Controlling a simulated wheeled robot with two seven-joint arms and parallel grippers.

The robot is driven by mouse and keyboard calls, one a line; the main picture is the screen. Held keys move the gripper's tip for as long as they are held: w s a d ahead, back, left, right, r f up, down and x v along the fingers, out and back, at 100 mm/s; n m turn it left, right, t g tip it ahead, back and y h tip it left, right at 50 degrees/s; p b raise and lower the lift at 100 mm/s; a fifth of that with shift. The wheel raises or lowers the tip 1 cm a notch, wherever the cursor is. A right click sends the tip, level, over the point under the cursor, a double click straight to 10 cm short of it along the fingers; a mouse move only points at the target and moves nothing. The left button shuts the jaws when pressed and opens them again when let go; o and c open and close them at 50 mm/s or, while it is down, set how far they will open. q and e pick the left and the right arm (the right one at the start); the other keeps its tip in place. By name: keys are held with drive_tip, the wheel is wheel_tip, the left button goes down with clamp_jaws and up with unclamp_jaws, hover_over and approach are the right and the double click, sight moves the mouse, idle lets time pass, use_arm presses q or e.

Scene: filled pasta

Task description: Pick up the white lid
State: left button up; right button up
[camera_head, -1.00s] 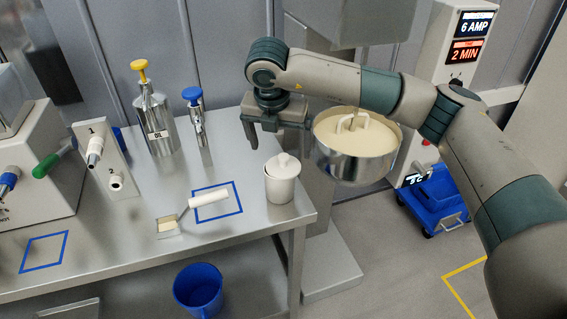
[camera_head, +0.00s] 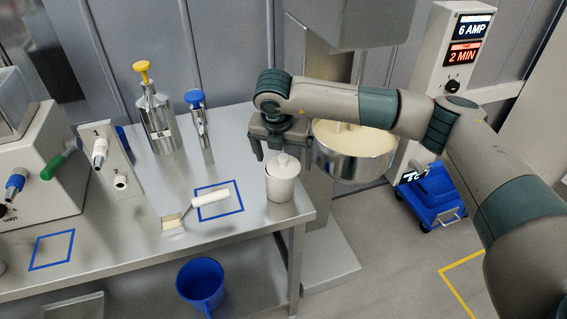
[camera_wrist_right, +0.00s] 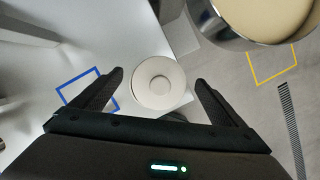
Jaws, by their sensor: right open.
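The white lid (camera_head: 283,162) with a small knob sits on a white jar (camera_head: 282,186) near the right end of the steel table. In the right wrist view the lid (camera_wrist_right: 158,82) shows from above as a round disc with a round knob, between and just beyond the two fingers. My right gripper (camera_head: 279,155) points down over the lid, open, with its fingers to either side. It also shows in the right wrist view (camera_wrist_right: 159,79), with nothing between its fingertips. My left gripper is not in view.
A steel bowl (camera_head: 352,166) of pale dough stands right of the jar. A blue-topped bottle (camera_head: 200,128) and a yellow-topped oil can (camera_head: 158,120) stand behind. A blue bucket (camera_head: 201,285) sits below.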

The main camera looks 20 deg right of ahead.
sight(284, 154)
drive_tip(key=c, duration=1.2)
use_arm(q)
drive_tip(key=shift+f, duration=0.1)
use_arm(e)
drive_tip(key=shift+r, duration=0.1)
